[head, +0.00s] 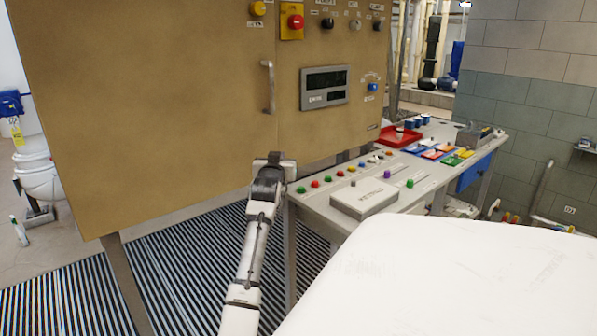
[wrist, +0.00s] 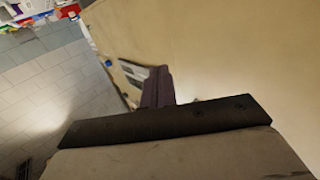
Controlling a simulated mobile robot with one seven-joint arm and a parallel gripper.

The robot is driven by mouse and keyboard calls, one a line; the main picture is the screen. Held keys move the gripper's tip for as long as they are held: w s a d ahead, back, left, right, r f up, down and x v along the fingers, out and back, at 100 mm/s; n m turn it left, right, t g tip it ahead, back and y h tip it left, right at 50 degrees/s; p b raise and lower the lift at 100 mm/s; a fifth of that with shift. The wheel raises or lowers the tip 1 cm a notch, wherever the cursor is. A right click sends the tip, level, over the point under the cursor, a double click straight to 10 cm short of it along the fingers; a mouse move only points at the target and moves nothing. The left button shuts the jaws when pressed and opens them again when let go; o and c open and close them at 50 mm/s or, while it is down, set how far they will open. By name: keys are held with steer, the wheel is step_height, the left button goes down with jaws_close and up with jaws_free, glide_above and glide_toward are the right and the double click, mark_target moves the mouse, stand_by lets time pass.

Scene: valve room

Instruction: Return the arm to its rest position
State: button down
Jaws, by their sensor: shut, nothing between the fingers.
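My arm (head: 255,235) reaches forward from the bottom of the head view, in front of the tan cabinet (head: 160,110) and left of the control desk. Its wrist end is just below the cabinet door's handle. In the wrist view my gripper (wrist: 158,85) shows as dark fingers closed together, with nothing between them. The cabinet face (wrist: 235,60) fills the right of that view. In the head view the fingers are hard to make out, and I cannot tell how close they are to the cabinet.
The desk (head: 315,205) carries buttons, a grey box (head: 364,198) and a red tray (head: 398,136). The door handle (head: 268,87) projects above my wrist. A white rounded surface (head: 450,280) fills the lower right. Striped floor grating (head: 190,270) lies open left of my arm.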

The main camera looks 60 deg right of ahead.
steer(key=s+a+b, duration=0.2)
steer(key=s, duration=0.4)
steer(key=shift+s+a+f, duration=0.15)
steer(key=shift+s+a, duration=0.15)
